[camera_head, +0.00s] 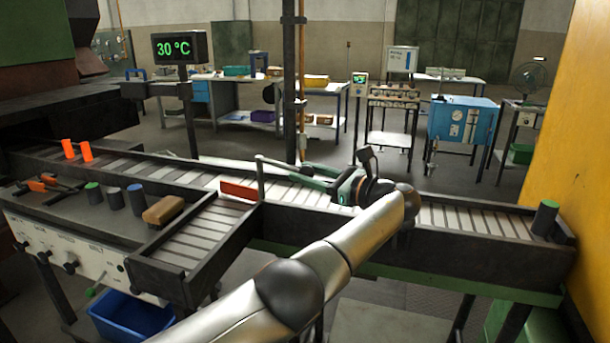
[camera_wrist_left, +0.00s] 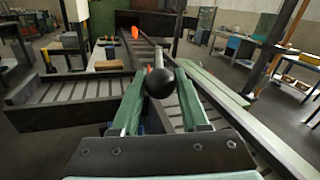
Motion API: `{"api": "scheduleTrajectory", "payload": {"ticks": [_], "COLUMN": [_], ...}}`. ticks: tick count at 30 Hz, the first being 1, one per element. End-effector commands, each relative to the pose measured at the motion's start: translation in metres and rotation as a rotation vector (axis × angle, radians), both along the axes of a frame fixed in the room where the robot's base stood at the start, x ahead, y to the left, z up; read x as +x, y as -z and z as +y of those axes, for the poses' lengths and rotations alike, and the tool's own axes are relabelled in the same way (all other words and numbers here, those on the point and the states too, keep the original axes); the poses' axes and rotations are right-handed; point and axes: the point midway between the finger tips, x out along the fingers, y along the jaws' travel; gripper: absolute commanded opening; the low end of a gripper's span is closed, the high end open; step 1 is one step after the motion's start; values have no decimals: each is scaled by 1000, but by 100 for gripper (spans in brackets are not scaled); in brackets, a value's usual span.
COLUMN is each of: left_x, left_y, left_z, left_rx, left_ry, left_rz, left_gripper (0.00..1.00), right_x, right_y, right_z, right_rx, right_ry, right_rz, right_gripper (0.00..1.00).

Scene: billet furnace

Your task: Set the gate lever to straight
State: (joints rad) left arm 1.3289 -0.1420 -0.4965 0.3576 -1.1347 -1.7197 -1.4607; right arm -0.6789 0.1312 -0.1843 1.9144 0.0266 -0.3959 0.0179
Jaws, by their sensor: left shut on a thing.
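The gate lever (camera_head: 276,162) is a pale rod that runs right from the top of an upright post (camera_head: 261,180) beside the roller track. The red gate plate (camera_head: 239,191) stands at the mouth of the short side branch, left of the post. My left gripper (camera_head: 308,177) is shut on the lever's far end, above the main track. In the left wrist view, the black ball knob (camera_wrist_left: 159,83) of the lever sits between the two green fingers. The rod runs away from the knob there. My right gripper is not in view.
The main roller track (camera_head: 440,215) runs across the view, with a green-topped cylinder (camera_head: 545,218) at its right end. Two glowing orange billets (camera_head: 85,151) are at its left end. Several cylinders and a tan block (camera_head: 164,210) stand on the bench beside the side branch (camera_head: 205,232).

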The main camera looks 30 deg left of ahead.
Motion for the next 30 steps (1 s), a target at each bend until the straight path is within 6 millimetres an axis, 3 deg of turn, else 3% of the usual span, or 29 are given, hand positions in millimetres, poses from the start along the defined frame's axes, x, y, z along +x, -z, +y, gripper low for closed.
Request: {"api": "scheduleTrajectory", "payload": {"ticks": [13, 14, 15, 21, 30], "left_x": [0, 0, 0, 0, 0], "left_y": [-1, -1, -1, 0, 0], "left_z": [0, 0, 0, 0, 0], "left_rx": [0, 0, 0, 0, 0], "left_ry": [-1, -1, -1, -2, -3], "left_rz": [-1, 0, 0, 0, 1], "left_gripper": [0, 46, 51, 73, 73], "right_x": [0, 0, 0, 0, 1], "right_y": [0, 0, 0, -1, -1], "right_z": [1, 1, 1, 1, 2], "right_rx": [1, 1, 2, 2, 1], "right_ry": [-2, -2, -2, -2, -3], "right_rz": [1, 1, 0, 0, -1], "right_gripper": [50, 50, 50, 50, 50]}}
